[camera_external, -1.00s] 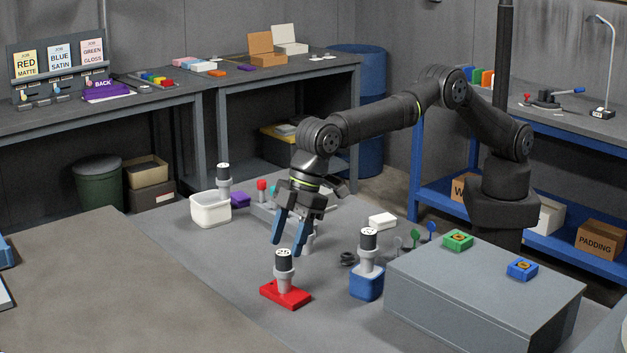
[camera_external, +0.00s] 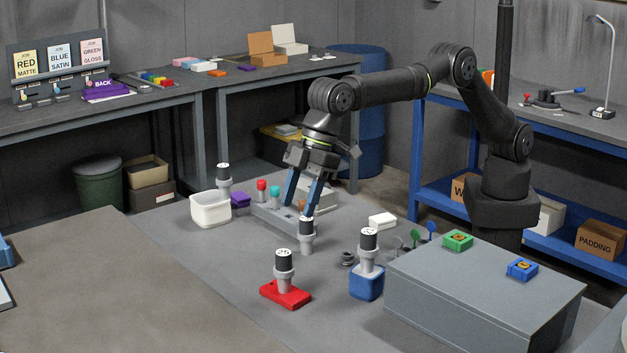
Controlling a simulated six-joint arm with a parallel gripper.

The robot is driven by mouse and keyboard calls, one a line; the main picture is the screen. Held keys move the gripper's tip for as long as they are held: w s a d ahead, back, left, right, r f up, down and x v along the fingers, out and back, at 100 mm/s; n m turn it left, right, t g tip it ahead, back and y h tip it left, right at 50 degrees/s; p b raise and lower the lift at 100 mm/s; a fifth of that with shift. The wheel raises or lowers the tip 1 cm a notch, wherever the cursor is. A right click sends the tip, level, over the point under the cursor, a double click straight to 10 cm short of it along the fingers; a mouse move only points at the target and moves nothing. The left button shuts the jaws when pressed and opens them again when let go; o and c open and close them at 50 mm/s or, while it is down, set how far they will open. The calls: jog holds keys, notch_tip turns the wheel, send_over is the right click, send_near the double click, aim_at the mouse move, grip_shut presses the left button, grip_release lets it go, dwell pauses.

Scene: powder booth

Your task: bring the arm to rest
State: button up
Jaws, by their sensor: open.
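My gripper (camera_external: 302,205) has blue fingers that point down, and it is open and empty. It hangs over the middle of the grey work surface, above and behind a grey cup with a black top (camera_external: 306,236). In this view the fingertips are close to that cup's top, and I cannot tell the exact gap. My arm arches up from its base at the right.
Similar black-topped cups stand on a red block (camera_external: 286,294), in a blue holder (camera_external: 367,284) and at a white bin (camera_external: 210,210). A grey rack (camera_external: 283,222) holds coloured knobs behind the gripper. A large grey box (camera_external: 480,300) stands at right.

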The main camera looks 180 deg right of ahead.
aim_at(284, 252)
jog(key=x, duration=1.1)
jog(key=shift+f, duration=0.35)
notch_tip(284, 252, up, 2)
jog(key=shift+r, duration=1)
